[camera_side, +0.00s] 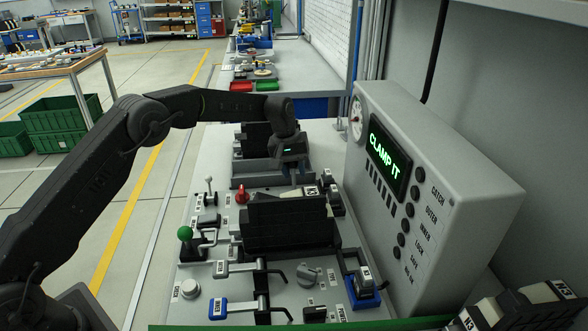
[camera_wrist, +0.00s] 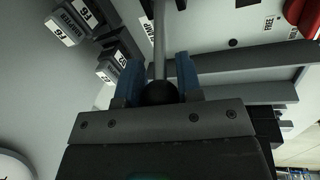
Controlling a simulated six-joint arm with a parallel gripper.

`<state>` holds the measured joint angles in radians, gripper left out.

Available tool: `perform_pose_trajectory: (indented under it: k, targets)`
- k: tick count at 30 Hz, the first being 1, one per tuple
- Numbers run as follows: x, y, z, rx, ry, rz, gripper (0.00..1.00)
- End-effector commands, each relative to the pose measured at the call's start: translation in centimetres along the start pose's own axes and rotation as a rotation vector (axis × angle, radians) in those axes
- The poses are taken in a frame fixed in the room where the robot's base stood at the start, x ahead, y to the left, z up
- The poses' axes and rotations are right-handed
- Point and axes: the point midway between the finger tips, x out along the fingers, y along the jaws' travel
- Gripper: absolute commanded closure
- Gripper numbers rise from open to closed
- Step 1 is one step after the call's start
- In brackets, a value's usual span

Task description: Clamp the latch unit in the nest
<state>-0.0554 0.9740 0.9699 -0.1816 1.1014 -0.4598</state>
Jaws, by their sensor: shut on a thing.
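My gripper (camera_wrist: 160,85) is shut on a black ball knob (camera_wrist: 160,93) at the end of a grey lever rod (camera_wrist: 159,40). The blue fingers stand on either side of the knob. Labels beside the rod read FREE and, partly cut off, what looks like CLAMP. In the side view my gripper (camera_side: 295,176) points down behind the black ribbed block, and the knob is hidden there. A grey and black unit (camera_side: 364,280) sits in a blue holder (camera_side: 362,299) at the front right. I cannot tell whether this is the latch unit in its nest.
The console display (camera_side: 388,154) reads CLAMP IT. The black ribbed block (camera_side: 290,222) stands mid-bench. A red knob (camera_side: 242,194), a green-ball lever (camera_side: 185,234) and a blue-ended handle (camera_side: 217,308) stand to the left. Labelled dark units (camera_wrist: 118,55) lie close to my gripper.

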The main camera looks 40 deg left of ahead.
Motion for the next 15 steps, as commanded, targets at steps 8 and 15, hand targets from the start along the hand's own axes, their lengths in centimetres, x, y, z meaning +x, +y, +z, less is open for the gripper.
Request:
perform_pose_trajectory:
  k: [8, 15]
  targets:
    - [-0.5, 0.2, 0.7, 0.017, 0.078, -0.016, 1.00]
    - [-1.1, 0.7, 2.3, 0.054, 0.245, -0.049, 1.00]
